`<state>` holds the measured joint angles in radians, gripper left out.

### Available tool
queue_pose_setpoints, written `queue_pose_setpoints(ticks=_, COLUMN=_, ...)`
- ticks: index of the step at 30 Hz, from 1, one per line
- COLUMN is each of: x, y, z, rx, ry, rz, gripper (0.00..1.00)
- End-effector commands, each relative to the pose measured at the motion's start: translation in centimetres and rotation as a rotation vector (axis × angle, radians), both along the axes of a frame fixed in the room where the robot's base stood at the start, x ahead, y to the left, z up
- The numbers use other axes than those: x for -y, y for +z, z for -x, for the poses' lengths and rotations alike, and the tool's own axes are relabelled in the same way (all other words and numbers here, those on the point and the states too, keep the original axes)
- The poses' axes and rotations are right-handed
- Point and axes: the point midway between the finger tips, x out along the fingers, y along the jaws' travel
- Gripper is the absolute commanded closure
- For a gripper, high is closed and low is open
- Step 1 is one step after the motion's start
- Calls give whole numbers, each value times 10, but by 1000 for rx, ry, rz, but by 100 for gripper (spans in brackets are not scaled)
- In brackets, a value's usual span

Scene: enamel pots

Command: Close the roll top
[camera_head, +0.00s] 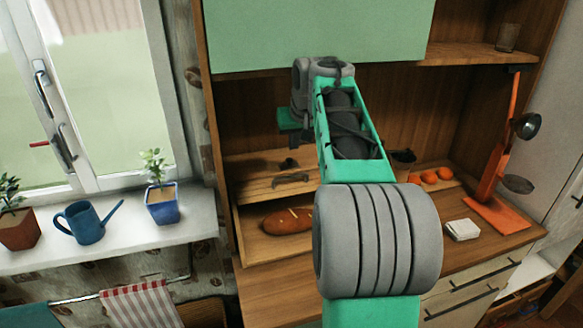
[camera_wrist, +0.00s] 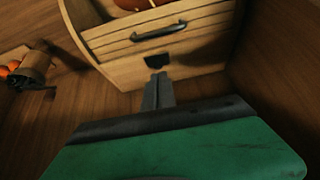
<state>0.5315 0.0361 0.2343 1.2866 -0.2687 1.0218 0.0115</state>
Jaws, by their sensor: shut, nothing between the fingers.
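The wooden bread box (camera_head: 236,232) stands on the counter at the left of the cabinet, its front open. A brown loaf (camera_head: 287,220) shows inside. The slatted roll top (camera_head: 255,180) is rolled back over the upper part of the box, with a dark handle (camera_head: 291,178) on it. In the wrist view, the slats and handle (camera_wrist: 158,32) lie just beyond my gripper (camera_wrist: 159,78), and part of the loaf (camera_wrist: 140,4) shows past them. My gripper is shut and empty, pointing at the slats on the back side of the handle. I cannot tell if the fingertips touch them.
Oranges (camera_head: 430,177) lie on the counter to the right, near an orange lamp (camera_head: 497,180) and a white stack (camera_head: 462,229). A green cabinet door (camera_head: 310,35) hangs above. A windowsill (camera_head: 130,245) with plants and a blue watering can (camera_head: 85,222) is at left.

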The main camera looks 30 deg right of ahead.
Motion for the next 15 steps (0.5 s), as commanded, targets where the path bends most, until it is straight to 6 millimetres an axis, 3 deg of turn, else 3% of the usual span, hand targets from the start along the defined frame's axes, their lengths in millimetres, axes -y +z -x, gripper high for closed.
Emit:
queue_pose_setpoints(ticks=1, x=-2, y=10, z=-3, rx=12, ry=15, rz=10, gripper=100)
queue_pose_setpoints(ticks=5, x=-6, y=-2, z=-1, rx=-18, ry=25, rz=-3, gripper=100)
queue_pose_setpoints(ticks=15, x=2, y=-58, z=-35, rx=-19, ry=26, rz=-3, gripper=100)
